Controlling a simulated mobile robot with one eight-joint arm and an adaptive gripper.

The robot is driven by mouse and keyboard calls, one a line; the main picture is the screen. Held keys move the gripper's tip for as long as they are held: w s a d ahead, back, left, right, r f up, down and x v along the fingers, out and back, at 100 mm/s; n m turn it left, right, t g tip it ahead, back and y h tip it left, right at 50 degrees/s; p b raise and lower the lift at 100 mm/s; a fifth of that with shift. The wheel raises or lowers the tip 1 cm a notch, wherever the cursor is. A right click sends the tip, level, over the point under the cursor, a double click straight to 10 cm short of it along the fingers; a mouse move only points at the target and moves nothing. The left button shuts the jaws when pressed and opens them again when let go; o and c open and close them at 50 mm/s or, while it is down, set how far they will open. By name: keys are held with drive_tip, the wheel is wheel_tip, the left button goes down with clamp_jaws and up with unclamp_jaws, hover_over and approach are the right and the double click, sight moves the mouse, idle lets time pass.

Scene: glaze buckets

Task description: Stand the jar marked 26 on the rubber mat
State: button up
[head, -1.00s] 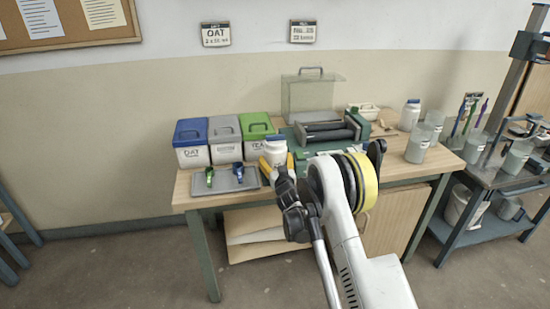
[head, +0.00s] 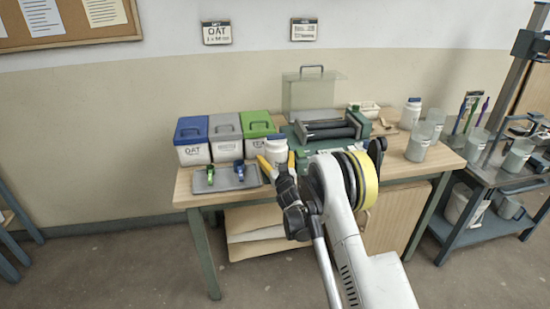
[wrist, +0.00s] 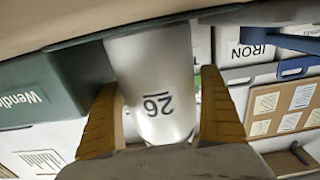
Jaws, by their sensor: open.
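The jar marked 26 (head: 277,152) is white with a dark blue lid and is upright at the middle of the bench, in front of the green roller machine. In the wrist view, which is upside down, the jar (wrist: 152,70) shows its 26 clearly. My gripper (head: 277,165) is open, with its yellow fingers on either side of the jar. The gripper (wrist: 163,125) shows the same in the wrist view, and I cannot tell whether either finger touches. The jar's foot is hidden in the head view. I cannot make out the rubber mat.
A grey tray (head: 227,186) with two scoops lies left of the jar. Blue, grey and green lidded bins stand behind it. The roller machine (head: 325,132) is close behind and right. Another lidded jar (head: 410,114) and cloudy beakers (head: 419,142) stand at the bench's right end.

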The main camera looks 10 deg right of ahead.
drive_tip(key=s, duration=1.1)
drive_tip(key=s+d+r+m+g+h, duration=0.1)
drive_tip(key=s+d+r+g, duration=0.1)
drive_tip(key=s+r, duration=0.5)
drive_tip(key=s+d+r+g+h, duration=0.1)
drive_tip(key=s+r+g, duration=0.2)
drive_tip(key=s+r, duration=0.35)
drive_tip(key=s+a+g+y, duration=0.1)
drive_tip(key=s+g, duration=0.2)
drive_tip(key=s, duration=1.2)
drive_tip(key=s+a+n+g+y, duration=0.1)
drive_tip(key=s+a+g, duration=0.1)
drive_tip(key=s, duration=1.3)
drive_tip(key=shift+f+g, duration=0.2)
drive_tip(key=shift+g, duration=0.3)
drive_tip(key=shift+w, duration=0.1)
drive_tip(key=shift+c, duration=0.3)
